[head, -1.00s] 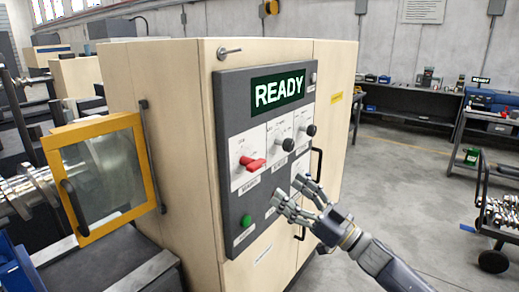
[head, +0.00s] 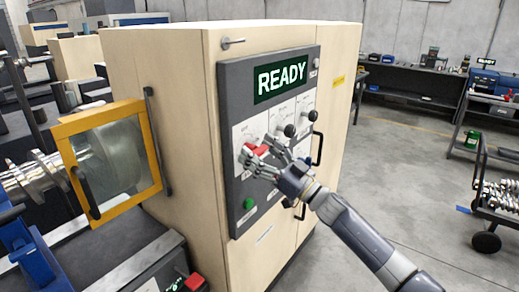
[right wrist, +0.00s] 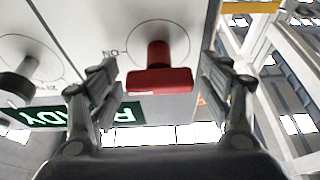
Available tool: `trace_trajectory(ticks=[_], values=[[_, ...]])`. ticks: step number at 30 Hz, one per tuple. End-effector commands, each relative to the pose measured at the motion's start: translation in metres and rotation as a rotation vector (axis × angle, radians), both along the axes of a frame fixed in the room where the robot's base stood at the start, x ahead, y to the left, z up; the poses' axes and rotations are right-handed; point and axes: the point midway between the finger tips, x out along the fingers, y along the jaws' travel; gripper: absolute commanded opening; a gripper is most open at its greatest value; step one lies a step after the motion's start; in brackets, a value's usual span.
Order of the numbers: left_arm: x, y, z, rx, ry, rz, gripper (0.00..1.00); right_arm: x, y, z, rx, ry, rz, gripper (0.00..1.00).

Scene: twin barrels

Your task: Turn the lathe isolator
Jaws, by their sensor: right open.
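The lathe isolator is a red rotary handle (head: 255,150) on a white plate of the grey control panel, left of two black knobs. In the head view my right gripper (head: 264,160) is in front of it and hides part of it. In the right wrist view the red handle (right wrist: 160,78) sits between the two open fingers of my right gripper (right wrist: 165,95), with a gap on each side. An "ON" mark shows beside the handle there. My left gripper is not in view.
The panel (head: 232,185) has a lit READY display (head: 280,77), two black knobs (head: 290,130) and a green button (head: 249,203). A yellow-framed guard (head: 108,160) stands at left. A cart (head: 495,205) and benches stand at right, with clear floor between.

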Motion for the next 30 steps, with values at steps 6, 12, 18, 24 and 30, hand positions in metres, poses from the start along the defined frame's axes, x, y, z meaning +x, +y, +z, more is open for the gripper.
trace_trajectory(ticks=[6, 12, 18, 24, 30], values=[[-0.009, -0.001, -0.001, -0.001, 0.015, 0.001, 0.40, 0.000, 0.000, 0.000, 0.000, 0.000, 0.000, 0.54], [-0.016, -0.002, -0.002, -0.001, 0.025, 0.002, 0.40, 0.000, 0.000, 0.000, 0.000, 0.000, 0.000, 0.27], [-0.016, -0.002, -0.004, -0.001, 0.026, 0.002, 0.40, 0.000, 0.000, 0.000, -0.006, -0.009, 0.000, 0.27], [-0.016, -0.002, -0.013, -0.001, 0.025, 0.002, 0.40, 0.000, 0.000, -0.002, -0.044, -0.062, -0.001, 0.27], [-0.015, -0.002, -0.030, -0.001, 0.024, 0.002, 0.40, 0.000, 0.000, -0.002, -0.124, -0.176, -0.001, 0.27]])
